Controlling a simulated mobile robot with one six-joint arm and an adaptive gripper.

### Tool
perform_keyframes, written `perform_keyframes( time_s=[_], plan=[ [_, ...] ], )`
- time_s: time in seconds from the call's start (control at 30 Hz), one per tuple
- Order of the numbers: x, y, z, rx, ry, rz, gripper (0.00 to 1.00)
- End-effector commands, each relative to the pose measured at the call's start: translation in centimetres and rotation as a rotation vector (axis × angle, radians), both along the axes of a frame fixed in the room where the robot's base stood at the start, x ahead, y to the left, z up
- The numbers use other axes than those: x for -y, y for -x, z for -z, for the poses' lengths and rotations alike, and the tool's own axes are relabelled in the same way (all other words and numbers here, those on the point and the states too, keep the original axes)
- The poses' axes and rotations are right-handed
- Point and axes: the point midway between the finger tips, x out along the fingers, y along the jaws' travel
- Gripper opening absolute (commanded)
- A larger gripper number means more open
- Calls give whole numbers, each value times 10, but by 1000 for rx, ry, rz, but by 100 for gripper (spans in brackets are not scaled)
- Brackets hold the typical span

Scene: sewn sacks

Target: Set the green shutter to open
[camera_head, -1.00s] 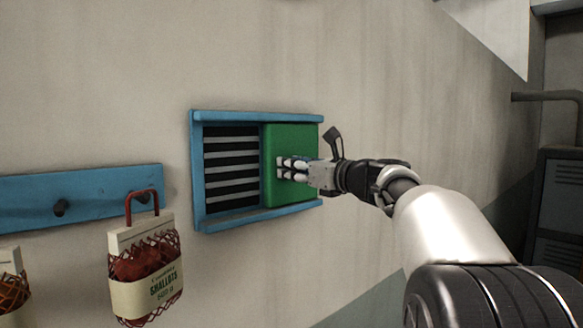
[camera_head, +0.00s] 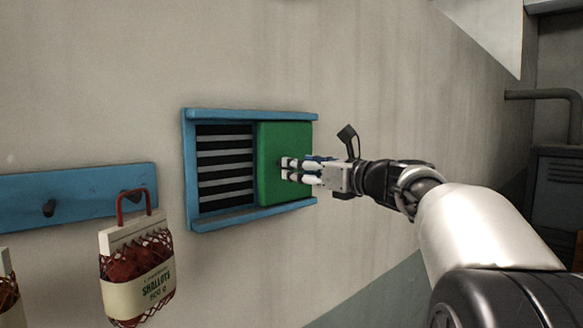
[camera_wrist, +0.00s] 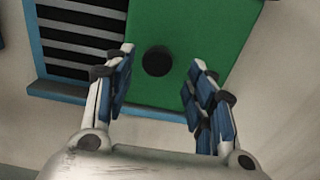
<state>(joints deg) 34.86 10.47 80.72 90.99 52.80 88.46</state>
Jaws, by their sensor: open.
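The green shutter (camera_head: 270,185) sits in a blue frame (camera_head: 250,219) on the wall, covering the right part. The dark slatted vent (camera_head: 224,170) shows uncovered on the left. My gripper (camera_head: 288,169) is in front of the shutter. In the wrist view the green shutter (camera_wrist: 195,30) has a round black knob (camera_wrist: 157,61). My gripper (camera_wrist: 157,75) is open there, its two fingers on either side of the knob with gaps to it. The knob is hidden behind the fingers in the head view.
A blue rail (camera_head: 80,184) with dark pegs is on the wall at left. A net sack of shallots (camera_head: 137,270) hangs from it by a red handle, and part of another sack shows at the left edge. A pipe (camera_head: 540,95) and dark locker (camera_head: 560,190) stand at far right.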

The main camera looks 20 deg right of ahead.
Motion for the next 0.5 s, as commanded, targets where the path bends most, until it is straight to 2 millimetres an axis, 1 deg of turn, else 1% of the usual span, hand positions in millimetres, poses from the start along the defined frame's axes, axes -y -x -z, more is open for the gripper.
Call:
perform_keyframes(
  time_s=[0.03,0.2,0.33,0.5],
  plan=[
    [5,12,-1,0,1,5,50],
    [15,44,0,0,1,4,50],
    [20,59,0,-1,1,3,50],
    [21,67,0,0,1,1,50]
  ],
)
